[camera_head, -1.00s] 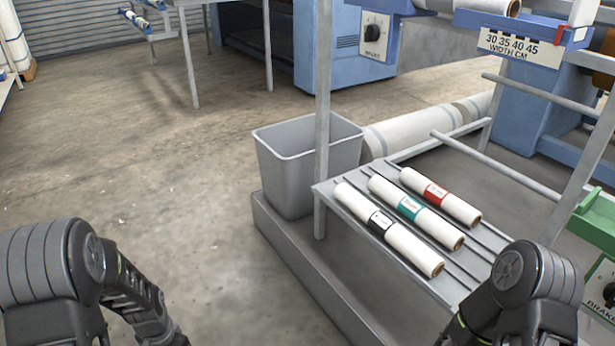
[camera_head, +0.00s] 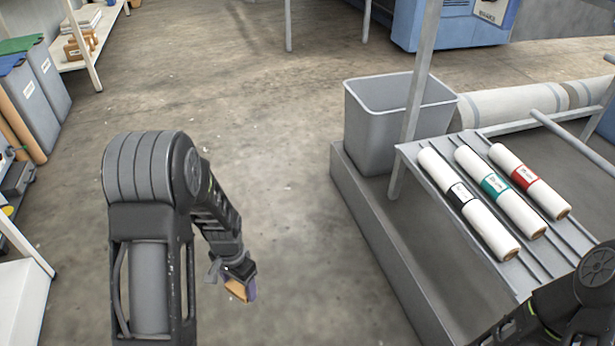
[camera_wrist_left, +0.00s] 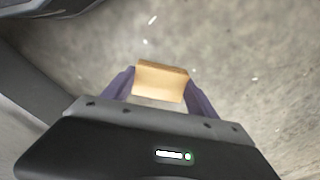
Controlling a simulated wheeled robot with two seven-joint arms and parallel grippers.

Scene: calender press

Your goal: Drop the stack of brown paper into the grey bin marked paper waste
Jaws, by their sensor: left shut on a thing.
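My left gripper (camera_head: 240,291) is shut on the stack of brown paper (camera_head: 236,288), held above the bare floor. In the left wrist view the stack (camera_wrist_left: 160,82) is a small tan block between the two purple fingers of the gripper (camera_wrist_left: 160,85). A plain grey open bin (camera_head: 382,128) stands on the grey platform at the right, and no marking can be read on it. Two grey bins (camera_head: 34,108) with small white labels stand at the far left, one with a blue lid and one with a green lid. The labels are too small to read. My right gripper is out of view.
A rack with three white rolls (camera_head: 495,205) stands at the right beside a grey post. A white shelf (camera_head: 92,35) is at the back left. A white bench (camera_head: 20,290) is at the left edge. The floor between is clear.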

